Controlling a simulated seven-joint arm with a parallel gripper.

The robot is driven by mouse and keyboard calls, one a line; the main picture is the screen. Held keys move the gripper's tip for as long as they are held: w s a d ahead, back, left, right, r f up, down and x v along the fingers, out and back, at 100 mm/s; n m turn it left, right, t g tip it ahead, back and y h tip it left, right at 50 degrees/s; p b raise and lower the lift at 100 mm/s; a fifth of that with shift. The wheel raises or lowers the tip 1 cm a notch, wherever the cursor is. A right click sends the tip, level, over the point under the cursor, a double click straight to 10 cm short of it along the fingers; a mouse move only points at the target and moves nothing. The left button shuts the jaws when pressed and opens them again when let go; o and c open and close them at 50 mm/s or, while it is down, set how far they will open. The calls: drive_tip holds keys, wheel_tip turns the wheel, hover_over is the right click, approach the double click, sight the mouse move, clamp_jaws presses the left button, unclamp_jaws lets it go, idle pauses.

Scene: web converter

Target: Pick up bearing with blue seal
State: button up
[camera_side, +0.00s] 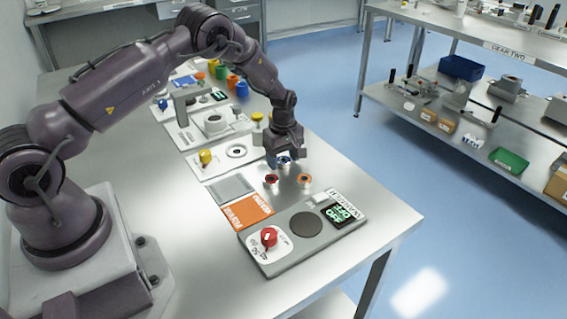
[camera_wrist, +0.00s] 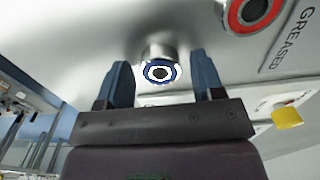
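The bearing with the blue seal (camera_wrist: 149,73) shows in the wrist view as a blue and white ring with a dark centre. A short shiny metal cylinder (camera_wrist: 158,52) shows right beside it, possibly its stand. My gripper (camera_wrist: 160,64) is open, with one dark blue finger on each side of the bearing and a visible gap at both sides. In the side view the blue bearing (camera_side: 284,162) is just below my gripper (camera_side: 283,154), which partly hides it. I cannot tell the exact height between them.
A red bearing (camera_side: 271,180) and an orange bearing (camera_side: 304,180) stand close by on the metal table (camera_side: 375,190). An orange pad (camera_side: 246,211) and a grey device with a red knob (camera_side: 269,237) lie nearer the camera. A plate with a yellow knob (camera_side: 205,156) is to the left.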

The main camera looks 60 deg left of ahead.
drive_tip(key=c, duration=0.7)
drive_tip(key=shift+r, duration=3.05)
